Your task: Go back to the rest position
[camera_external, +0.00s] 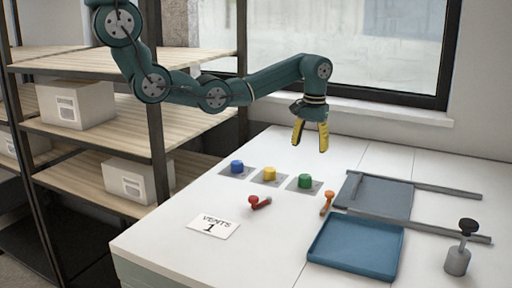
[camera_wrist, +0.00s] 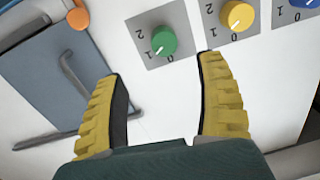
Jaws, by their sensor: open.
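My gripper (camera_external: 311,140) has yellow fingers and hangs above the white table, behind the green knob. It is open and nothing is between its fingers, as the wrist view (camera_wrist: 160,95) also shows. The green knob (camera_external: 305,180) is on a grey plate below it; the yellow knob (camera_external: 269,173) and the blue knob (camera_external: 237,166) are in a row to its left. In the wrist view the green knob (camera_wrist: 164,41) and yellow knob (camera_wrist: 237,16) lie beyond the fingertips, apart from them. The blue knob is partly cut off at the top right corner there.
A red-handled item (camera_external: 259,202) and an orange-handled item (camera_external: 327,203) stand on the table. Shelves with boxes (camera_external: 76,103) stand left.

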